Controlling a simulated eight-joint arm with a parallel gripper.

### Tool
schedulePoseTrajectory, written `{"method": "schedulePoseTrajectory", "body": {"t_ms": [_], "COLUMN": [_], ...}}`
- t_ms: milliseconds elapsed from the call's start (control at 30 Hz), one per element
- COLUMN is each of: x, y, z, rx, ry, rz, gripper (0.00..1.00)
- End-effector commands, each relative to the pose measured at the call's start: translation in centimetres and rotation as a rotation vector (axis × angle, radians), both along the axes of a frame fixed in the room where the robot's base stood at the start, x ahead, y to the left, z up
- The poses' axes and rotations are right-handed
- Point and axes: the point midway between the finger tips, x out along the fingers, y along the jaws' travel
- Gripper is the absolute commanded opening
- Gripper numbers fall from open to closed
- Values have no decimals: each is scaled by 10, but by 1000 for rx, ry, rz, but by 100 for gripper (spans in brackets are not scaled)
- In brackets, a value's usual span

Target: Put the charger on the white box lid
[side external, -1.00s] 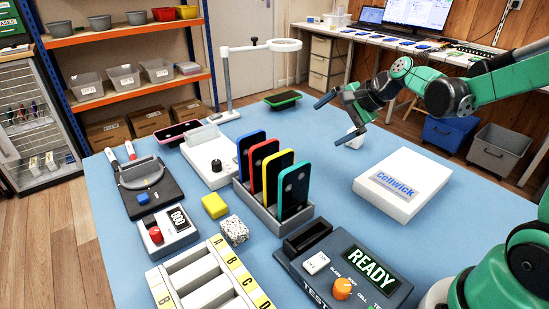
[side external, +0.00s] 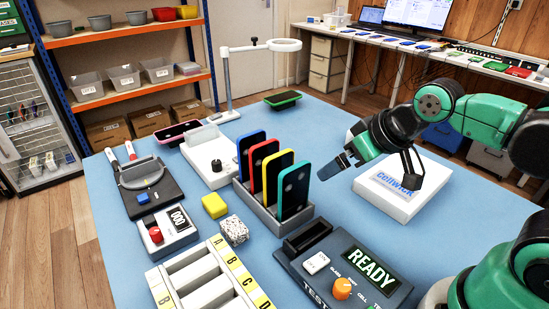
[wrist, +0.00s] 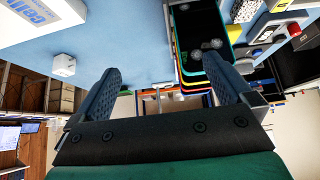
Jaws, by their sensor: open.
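The charger (wrist: 63,65) is a small white cube on the blue mat in the wrist view, left of my gripper's fingers and apart from them. In the side view my arm hides most or all of it. The white box lid (side external: 385,206) with a blue brand label lies flat at the right of the mat; it also shows in the upper left of the wrist view (wrist: 70,20). My gripper (side external: 376,172) is open and empty, between the phone rack and the lid, with one finger over the lid. Both fingers show apart in the wrist view (wrist: 163,88).
A grey rack (side external: 262,208) of upright coloured phones stands just left of my gripper. A tester (side external: 345,268) reading READY is in front. A magnifier lamp (side external: 228,85) stands behind. The blue mat (side external: 320,115) is clear towards the back right.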

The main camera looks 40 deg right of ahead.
Motion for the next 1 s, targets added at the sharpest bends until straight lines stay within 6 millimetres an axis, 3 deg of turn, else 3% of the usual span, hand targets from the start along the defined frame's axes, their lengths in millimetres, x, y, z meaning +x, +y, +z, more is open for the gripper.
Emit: {"method": "schedulePoseTrajectory", "body": {"t_ms": [167, 367, 500, 667, 833, 1000], "x": [5, 38, 71, 105, 132, 143], "y": [-4, -30, -63, -108, -165, -220], "z": [4, 20, 24, 16, -7, -41], "rx": [-2, -25, -38, -43, -36, -26], "ry": [8, 62, 109, 153, 185, 199], "rz": [-2, 5, 27, 59, 99, 145], "gripper": [100, 100, 100, 100, 100, 100]}}
